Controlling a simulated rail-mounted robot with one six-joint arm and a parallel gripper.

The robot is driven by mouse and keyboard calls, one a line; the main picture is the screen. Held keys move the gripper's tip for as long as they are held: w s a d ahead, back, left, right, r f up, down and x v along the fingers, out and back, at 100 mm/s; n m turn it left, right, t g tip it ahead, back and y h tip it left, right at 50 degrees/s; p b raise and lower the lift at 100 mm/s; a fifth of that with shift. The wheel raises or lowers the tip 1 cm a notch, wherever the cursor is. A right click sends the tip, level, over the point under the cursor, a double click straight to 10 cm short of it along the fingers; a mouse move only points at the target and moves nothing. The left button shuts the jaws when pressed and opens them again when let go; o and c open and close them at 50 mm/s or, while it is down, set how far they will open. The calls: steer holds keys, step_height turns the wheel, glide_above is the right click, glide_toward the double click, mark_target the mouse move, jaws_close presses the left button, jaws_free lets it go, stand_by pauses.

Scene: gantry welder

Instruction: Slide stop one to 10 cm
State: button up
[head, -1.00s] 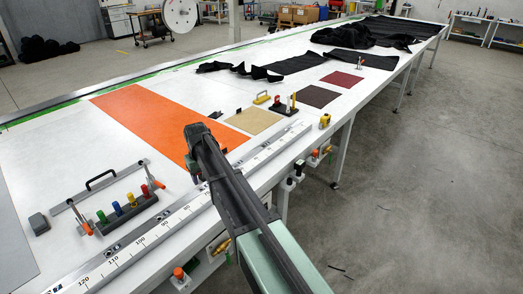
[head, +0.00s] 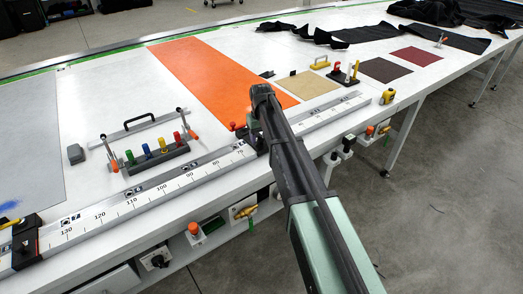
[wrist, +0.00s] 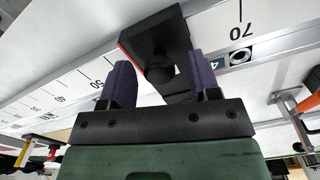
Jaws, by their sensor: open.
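A black stop block (wrist: 152,38) with a red edge line sits on the scale rail (head: 200,181) in the wrist view, close to the 70 mark. Its round black knob (wrist: 159,68) lies between the two purple fingers of my gripper (wrist: 160,78), which is open. I cannot tell whether the fingers touch it. In the head view my arm hides most of this stop and the gripper tips. A second black stop (head: 26,243) sits on the rail at the far left, beyond the 130 mark. I cannot read which stop is number one.
An orange sheet (head: 215,75) lies behind the rail. A rack of coloured plugs (head: 157,158) and a black-handled bar (head: 139,127) lie close behind it on the left. A yellow device (head: 388,97) stands at the right edge. Switches and valves line the table's front.

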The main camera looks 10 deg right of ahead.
steer(key=shift+f, duration=0.8)
steer(key=shift+r, duration=0.15)
jaws_close()
steer(key=shift+w+d, duration=0.1)
steer(key=shift+d, duration=0.05)
